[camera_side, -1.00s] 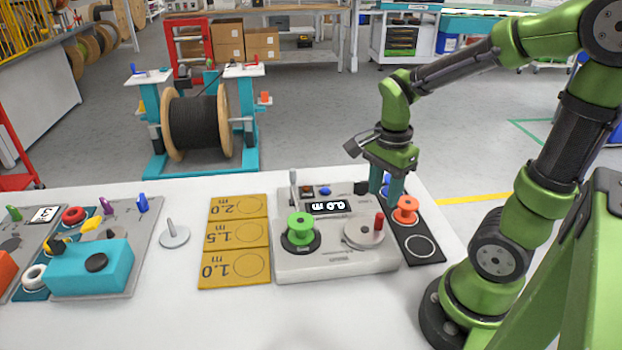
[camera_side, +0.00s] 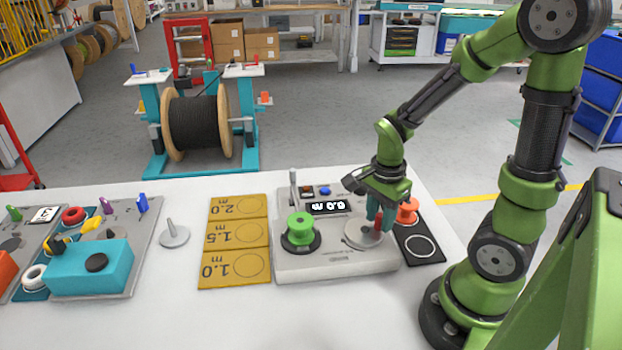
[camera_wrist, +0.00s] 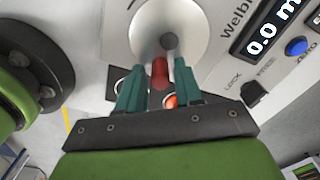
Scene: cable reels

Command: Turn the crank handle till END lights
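The winding machine (camera_side: 305,262) is a light grey box with a grey crank disc (camera_side: 358,234) and an upright red crank handle (camera_side: 378,222). In the wrist view the red handle (camera_wrist: 160,72) stands between the teal fingers of my gripper (camera_wrist: 158,82), with a gap on either side. My gripper (camera_side: 378,212) points down over the disc's right side and is open. The display (camera_side: 328,207) reads 0.0 m; it also shows in the wrist view (camera_wrist: 270,28). I cannot make out a lit END lamp.
A green spool (camera_side: 300,226) sits on the machine's left. An orange spool (camera_side: 408,211) stands close to the right of my gripper on a black strip (camera_side: 420,262). Yellow length mats (camera_side: 233,235) lie left of the machine. A black cable reel (camera_side: 195,124) stands behind the table.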

